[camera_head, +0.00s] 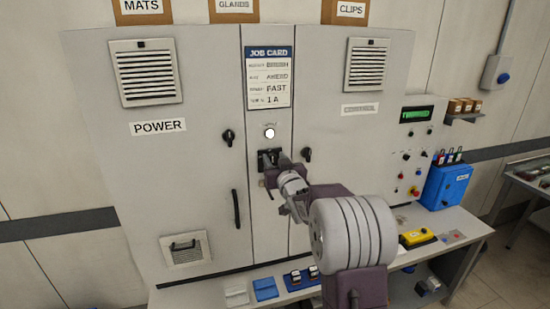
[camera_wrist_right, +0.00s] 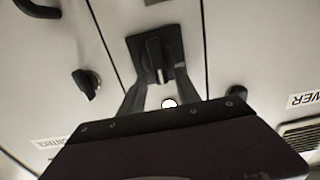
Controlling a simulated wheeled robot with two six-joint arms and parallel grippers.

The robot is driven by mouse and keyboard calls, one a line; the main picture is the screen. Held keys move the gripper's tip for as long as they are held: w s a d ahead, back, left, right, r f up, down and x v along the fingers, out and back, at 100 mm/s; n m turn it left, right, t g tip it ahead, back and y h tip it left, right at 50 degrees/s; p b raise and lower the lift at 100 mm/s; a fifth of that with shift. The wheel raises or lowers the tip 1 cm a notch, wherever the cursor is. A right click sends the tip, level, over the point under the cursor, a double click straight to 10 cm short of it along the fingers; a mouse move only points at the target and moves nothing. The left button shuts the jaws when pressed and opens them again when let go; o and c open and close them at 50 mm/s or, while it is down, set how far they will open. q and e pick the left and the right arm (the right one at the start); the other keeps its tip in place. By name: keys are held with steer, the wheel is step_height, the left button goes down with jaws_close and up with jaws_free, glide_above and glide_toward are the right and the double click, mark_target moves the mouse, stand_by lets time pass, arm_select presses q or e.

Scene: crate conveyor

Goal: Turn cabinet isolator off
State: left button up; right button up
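The cabinet isolator is a dark rotary handle on a black square plate (camera_head: 265,156), on the narrow middle panel under a white lamp (camera_head: 269,132). In the right wrist view, turned upside down, its handle (camera_wrist_right: 153,58) stands roughly in line with the panel's seams. My right gripper (camera_head: 274,168) is right in front of the isolator and partly hides it in the head view. In the wrist view its two fingers (camera_wrist_right: 159,85) are apart, at either side of the handle's near end; I cannot tell whether they touch it. My left gripper is not in view.
The POWER door (camera_head: 150,190) has a black knob (camera_head: 228,137) and a long handle (camera_head: 236,208). Another knob (camera_head: 307,154) is close right of the isolator. A job card (camera_head: 268,77) hangs above. A bench (camera_head: 450,222) with a blue box (camera_head: 445,186) stands below right.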

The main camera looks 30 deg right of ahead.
steer(key=shift+a, duration=0.15)
steer(key=shift+w, duration=0.15)
steer(key=shift+c, duration=0.9)
steer(key=c, duration=0.5)
steer(key=shift+f, duration=0.1)
jaws_close()
